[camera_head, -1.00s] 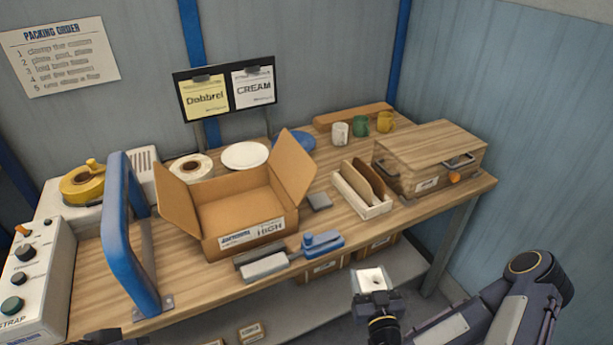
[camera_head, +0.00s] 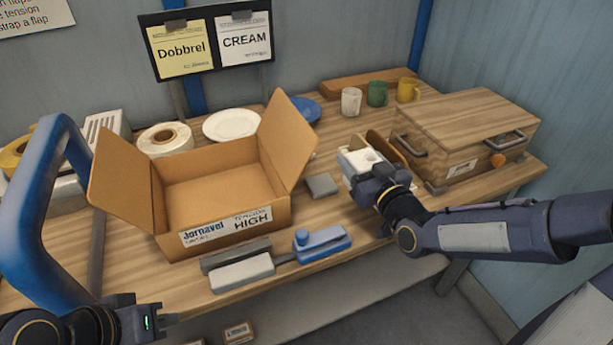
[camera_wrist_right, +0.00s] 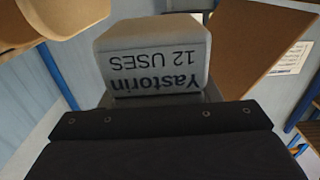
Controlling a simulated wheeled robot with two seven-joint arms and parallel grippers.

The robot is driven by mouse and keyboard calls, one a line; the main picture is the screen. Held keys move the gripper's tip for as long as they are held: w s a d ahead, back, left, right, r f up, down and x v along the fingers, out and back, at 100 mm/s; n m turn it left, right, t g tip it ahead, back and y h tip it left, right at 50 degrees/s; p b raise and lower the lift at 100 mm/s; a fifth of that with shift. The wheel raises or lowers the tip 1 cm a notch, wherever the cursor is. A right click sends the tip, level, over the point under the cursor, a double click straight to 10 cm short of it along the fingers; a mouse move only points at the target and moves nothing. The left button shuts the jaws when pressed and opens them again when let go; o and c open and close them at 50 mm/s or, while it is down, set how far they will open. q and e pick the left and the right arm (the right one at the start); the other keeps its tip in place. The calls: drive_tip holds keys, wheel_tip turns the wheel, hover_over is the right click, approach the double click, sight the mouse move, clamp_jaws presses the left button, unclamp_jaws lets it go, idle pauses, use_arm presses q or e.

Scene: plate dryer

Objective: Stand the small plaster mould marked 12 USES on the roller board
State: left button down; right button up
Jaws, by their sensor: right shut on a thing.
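My right gripper (camera_head: 372,176) is shut on the small pale plaster mould (camera_head: 365,158). In the right wrist view the mould (camera_wrist_right: 152,55) shows the words Yastorin and 12 USES upside down. In the head view the mould is in front of the pale tray with upright brown dividers and hides much of it; I cannot tell whether they touch. My left gripper (camera_head: 172,320) is low at the front left, away from the mould; I cannot tell whether its jaws are open. I cannot pick out a roller board for certain.
An open carton (camera_head: 225,225) stands left of the right gripper, with a grey block (camera_head: 321,185) between. A wooden chest (camera_head: 465,135) is close on the right. Mugs (camera_head: 377,94) stand behind. A blue-handled tool (camera_head: 322,243) lies along the front edge, and a blue frame (camera_head: 30,215) rises at left.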

wheel_tip(320, 180, down, 10)
drive_tip(key=shift+r, duration=0.1)
idle(0.4)
drive_tip(key=shift+b, duration=0.4)
drive_tip(key=o, duration=1.2)
